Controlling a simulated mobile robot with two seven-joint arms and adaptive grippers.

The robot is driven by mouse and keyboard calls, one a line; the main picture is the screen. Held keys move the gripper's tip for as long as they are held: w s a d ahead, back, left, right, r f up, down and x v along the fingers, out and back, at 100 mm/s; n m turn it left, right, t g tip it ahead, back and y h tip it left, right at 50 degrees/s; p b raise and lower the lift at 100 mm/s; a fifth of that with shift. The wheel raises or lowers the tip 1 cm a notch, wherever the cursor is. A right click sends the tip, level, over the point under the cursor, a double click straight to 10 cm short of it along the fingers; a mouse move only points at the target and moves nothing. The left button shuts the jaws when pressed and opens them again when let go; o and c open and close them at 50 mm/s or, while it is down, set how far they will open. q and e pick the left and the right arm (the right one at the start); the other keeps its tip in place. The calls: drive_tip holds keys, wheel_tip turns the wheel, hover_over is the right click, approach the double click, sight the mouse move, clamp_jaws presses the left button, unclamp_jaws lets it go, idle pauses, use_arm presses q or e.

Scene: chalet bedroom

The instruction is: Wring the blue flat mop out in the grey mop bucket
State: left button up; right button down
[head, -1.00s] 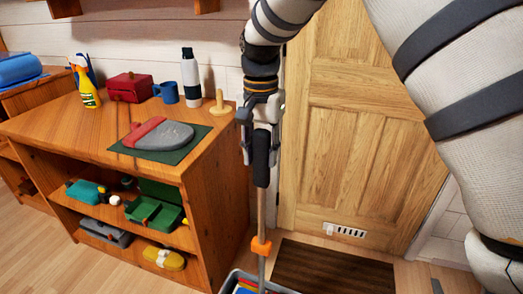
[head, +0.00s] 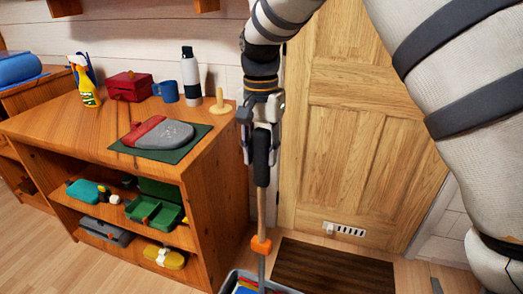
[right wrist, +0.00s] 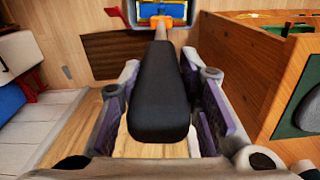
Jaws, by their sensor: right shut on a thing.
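My right gripper (head: 260,120) is shut on the black grip of the mop handle (head: 261,160), in front of the door. The handle runs down, near upright, past an orange collar (head: 261,246) into the grey mop bucket (head: 236,278) at the bottom edge of the head view. Only the bucket's upper part shows there, with blue and other colours inside; the mop head is not clear. In the right wrist view the black grip (right wrist: 160,95) lies between the fingers, and the bucket shows at the top (right wrist: 135,10). My left gripper is not in view.
A wooden shelf unit (head: 75,140) stands left of the mop, with a green mat, a spray bottle (head: 86,85), a red box (head: 131,87), a blue mug and a flask on top. A dark doormat (head: 335,268) lies right of the bucket by the wooden door (head: 355,130).

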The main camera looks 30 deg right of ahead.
sight(261, 162)
drive_tip(key=shift+f, duration=1.5)
idle(1.1)
drive_tip(key=c, duration=1.1)
unclamp_jaws()
